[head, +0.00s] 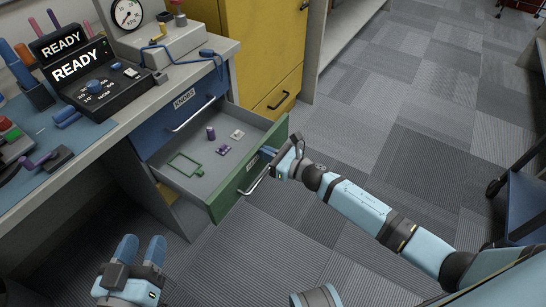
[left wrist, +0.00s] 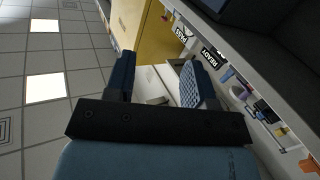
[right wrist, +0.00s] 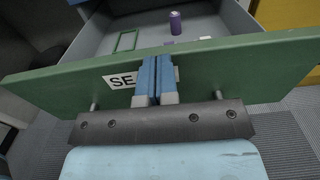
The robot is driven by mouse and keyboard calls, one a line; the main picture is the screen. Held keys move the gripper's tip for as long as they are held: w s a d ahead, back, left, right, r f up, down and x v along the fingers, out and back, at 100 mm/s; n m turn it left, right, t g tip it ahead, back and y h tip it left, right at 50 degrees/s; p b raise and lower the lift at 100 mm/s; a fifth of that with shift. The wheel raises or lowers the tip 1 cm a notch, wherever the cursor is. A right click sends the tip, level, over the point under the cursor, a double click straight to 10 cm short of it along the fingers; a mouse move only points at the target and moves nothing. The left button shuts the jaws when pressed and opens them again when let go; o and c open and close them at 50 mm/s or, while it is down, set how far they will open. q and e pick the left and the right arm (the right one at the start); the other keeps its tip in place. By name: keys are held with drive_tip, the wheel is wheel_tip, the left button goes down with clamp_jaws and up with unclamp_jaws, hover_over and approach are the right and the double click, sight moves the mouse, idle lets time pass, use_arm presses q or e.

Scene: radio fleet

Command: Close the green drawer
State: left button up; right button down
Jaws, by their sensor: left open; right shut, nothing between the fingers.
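The green drawer (head: 225,188) is pulled out below the blue drawer, showing its grey inside; its green front also fills the right wrist view (right wrist: 230,66). A metal bar handle (head: 257,184) runs along that front. My right gripper (head: 266,152) is shut and empty, its fingertips at the drawer's front. In the right wrist view the blue fingers (right wrist: 155,78) cover part of a white label reading "SE". I cannot tell if they touch the front. My left gripper (head: 140,249) is open and empty, low in front of the bench, apart from the drawer.
The drawer holds a purple cylinder (head: 211,133), a green frame (head: 186,164) and small parts. A yellow cabinet (head: 255,50) stands behind. Carpet (head: 350,120) is open to the right; a dark blue cart (head: 527,195) stands at the right edge.

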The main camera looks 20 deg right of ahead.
use_arm(q)
wheel_tip(320, 180, up, 5)
drive_tip(key=d+t+h+b, duration=0.2)
drive_tip(key=h+b, duration=0.1)
use_arm(e)
drive_tip(key=x, duration=0.9)
drive_tip(key=shift+f, duration=0.15)
drive_tip(key=b+x, duration=0.4)
drive_tip(key=x, duration=0.5)
drive_tip(key=shift+w+a, duration=0.3)
use_arm(q)
wheel_tip(320, 180, down, 8)
drive_tip(key=m+g+b, duration=0.1)
drive_tip(key=g, duration=0.2)
drive_tip(key=shift+f+y, duration=0.25)
drive_tip(key=shift+y, duration=0.15)
use_arm(e)
drive_tip(key=shift+x, duration=0.85)
